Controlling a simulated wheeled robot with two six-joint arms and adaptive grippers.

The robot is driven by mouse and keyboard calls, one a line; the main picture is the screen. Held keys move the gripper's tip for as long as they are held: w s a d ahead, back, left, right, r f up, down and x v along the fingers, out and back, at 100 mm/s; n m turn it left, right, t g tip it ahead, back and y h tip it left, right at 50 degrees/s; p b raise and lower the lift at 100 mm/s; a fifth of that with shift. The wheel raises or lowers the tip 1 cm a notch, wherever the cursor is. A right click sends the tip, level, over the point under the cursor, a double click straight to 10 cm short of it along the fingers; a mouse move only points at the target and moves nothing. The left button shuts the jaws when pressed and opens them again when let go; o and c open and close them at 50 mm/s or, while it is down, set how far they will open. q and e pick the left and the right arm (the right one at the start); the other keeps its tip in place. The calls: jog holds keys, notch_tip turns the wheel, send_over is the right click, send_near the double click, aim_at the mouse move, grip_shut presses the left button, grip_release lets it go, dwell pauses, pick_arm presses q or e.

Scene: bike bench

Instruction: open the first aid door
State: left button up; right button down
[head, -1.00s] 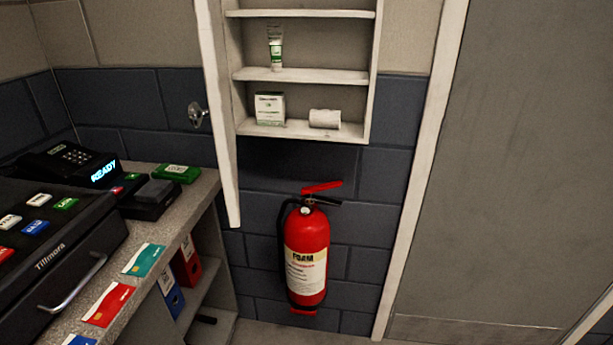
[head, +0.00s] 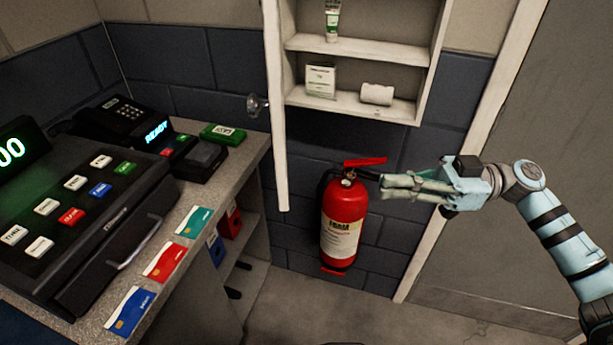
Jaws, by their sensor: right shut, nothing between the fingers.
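The first aid cabinet (head: 436,75) hangs on the wall at the top middle, with its shelves in plain view. Its white door (head: 276,120) stands swung out on the left side, seen nearly edge-on, with a round knob (head: 257,105) on its left. A tube (head: 332,20), a small white box (head: 320,81) and a white roll (head: 377,94) stand on the shelves. My right gripper (head: 386,187) is shut and empty, pointing left, in front of the wall below the cabinet and by the extinguisher's top. My left gripper is not in view.
A red fire extinguisher (head: 343,222) is below the cabinet, partly behind my right gripper. A counter (head: 186,209) with a cash register (head: 80,200), card terminal and cards fills the left. A grey door (head: 530,130) is at right. Some floor is clear.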

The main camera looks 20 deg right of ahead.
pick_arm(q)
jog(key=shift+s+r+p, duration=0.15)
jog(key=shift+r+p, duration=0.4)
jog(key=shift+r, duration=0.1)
pick_arm(e)
jog(key=s+x, duration=0.1)
jog(key=x, duration=1.3)
jog(key=shift+a+f+g, duration=0.15)
jog(key=shift+f+g, duration=0.05)
jog(key=shift+g, duration=0.1)
jog(key=shift+s, duration=0.15)
